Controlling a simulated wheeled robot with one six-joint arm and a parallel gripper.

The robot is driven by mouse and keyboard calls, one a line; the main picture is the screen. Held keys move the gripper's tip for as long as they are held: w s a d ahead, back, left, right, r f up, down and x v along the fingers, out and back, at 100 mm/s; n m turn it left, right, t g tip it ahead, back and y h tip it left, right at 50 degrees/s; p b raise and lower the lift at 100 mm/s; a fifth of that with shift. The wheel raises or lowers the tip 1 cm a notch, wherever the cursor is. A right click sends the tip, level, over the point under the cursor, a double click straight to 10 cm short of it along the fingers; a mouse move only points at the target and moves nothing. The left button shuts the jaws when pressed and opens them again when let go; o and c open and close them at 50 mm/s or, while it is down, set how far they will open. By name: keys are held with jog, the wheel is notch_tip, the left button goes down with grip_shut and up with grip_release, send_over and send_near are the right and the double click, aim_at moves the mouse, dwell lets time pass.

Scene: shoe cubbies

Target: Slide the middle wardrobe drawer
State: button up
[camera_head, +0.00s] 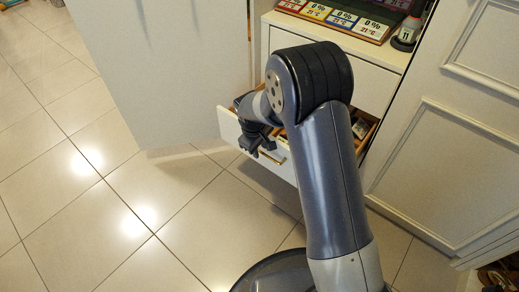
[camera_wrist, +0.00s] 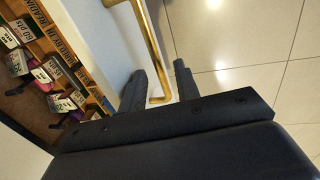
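The drawer stands pulled out of the white cabinet, and its white front (camera_head: 283,171) shows below my gripper. Its brass handle (camera_head: 272,156) is partly hidden by my gripper in the head view. My gripper (camera_head: 265,148) is at the drawer front. In the wrist view the brass handle (camera_wrist: 152,45) runs down between the two dark fingers of my gripper (camera_wrist: 160,70). The fingers are apart, with a gap visible between the handle and the right finger. The drawer front (camera_wrist: 92,35) lies left of the handle. My arm hides much of the drawer.
The open drawer holds several labelled items (camera_wrist: 42,74) in a wooden interior. An open white door (camera_head: 165,70) stands left of the drawer. A panelled white door (camera_head: 445,150) is at right. Display cards (camera_head: 340,18) lie on the cabinet top. The tiled floor (camera_head: 100,215) at left is clear.

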grip_shut()
dwell(0.3)
dwell(0.4)
